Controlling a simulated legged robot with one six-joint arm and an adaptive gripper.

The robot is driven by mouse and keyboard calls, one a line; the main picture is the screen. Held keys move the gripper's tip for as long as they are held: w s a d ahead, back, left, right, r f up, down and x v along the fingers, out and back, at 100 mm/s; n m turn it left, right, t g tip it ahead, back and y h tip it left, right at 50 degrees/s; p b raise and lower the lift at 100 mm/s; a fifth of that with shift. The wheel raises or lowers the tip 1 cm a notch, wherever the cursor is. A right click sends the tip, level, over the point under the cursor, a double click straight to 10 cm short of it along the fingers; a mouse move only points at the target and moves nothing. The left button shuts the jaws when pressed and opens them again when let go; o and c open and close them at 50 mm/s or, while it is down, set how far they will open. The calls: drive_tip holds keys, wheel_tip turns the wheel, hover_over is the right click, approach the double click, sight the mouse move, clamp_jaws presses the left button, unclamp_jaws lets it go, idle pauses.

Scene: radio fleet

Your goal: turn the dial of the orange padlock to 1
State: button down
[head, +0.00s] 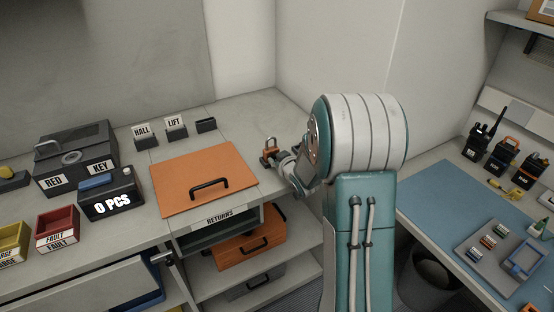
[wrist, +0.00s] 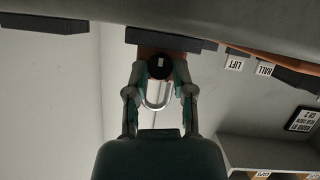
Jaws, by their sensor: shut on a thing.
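The orange padlock (head: 268,156) stands on the counter right of the orange lid, its silver shackle up. In the wrist view, which is upside down, the silver shackle (wrist: 157,105) and a strip of the orange body (wrist: 144,52) show. The round black dial (wrist: 159,67) faces the camera, with a small pale mark on it. My gripper (head: 277,158) reaches it from the right. In the wrist view my gripper (wrist: 159,73) has its two fingertips on either side of the dial, shut on it. The dial's numbers are too small to read.
The orange lid (head: 205,180) with a black handle lies left of the padlock. HALL (head: 142,131) and LIFT (head: 175,122) holders stand behind it. A wall rises close behind and right. A blue mat (head: 440,200) with radios behind it lies on the right bench.

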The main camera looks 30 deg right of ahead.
drive_tip(key=shift+s+f, duration=0.1)
drive_tip(key=shift+f, duration=0.1)
drive_tip(key=shift+c, duration=2.3)
unclamp_jaws()
drive_tip(key=shift+r, duration=0.1)
drive_tip(key=v, duration=1.1)
drive_tip(key=shift+s+r, duration=0.15)
drive_tip(key=shift+s, duration=0.2)
